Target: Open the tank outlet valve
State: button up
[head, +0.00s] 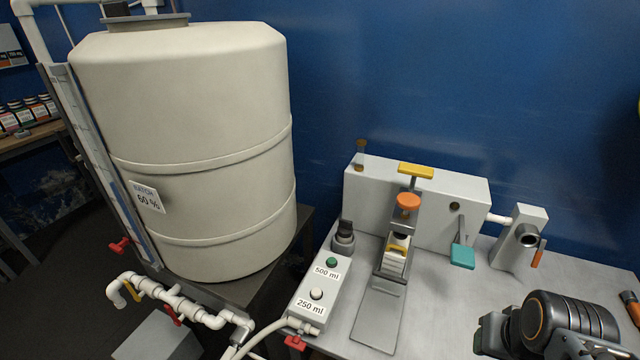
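A large cream tank (195,120) with a "BATCH 60 %" label stands at the left on a dark stand. White piping (190,307) runs below and in front of it. This piping carries a yellow handle (132,290) and a red handle (173,313), both slanting close along the pipe. Another red handle (120,245) sits at the foot of the sight tube. I cannot tell by label which is the tank outlet valve. My dark arm shows at the bottom right, well away from the piping; its gripper fingers cannot be clearly made out.
A grey bench (455,290) at the right holds a button box (318,295) marked 500 ml and 250 ml, and a grey apparatus (365,190) with yellow, orange and teal parts. A red valve handle (295,342) is at the bench's front left. A blue wall stands behind.

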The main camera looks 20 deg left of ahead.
aim_at(177, 322)
jog(key=u, duration=2.95)
jog(key=i, duration=0.5)
jog(key=u, duration=0.75)
jog(key=i, duration=1.5)
jog(key=z, duration=0.7)
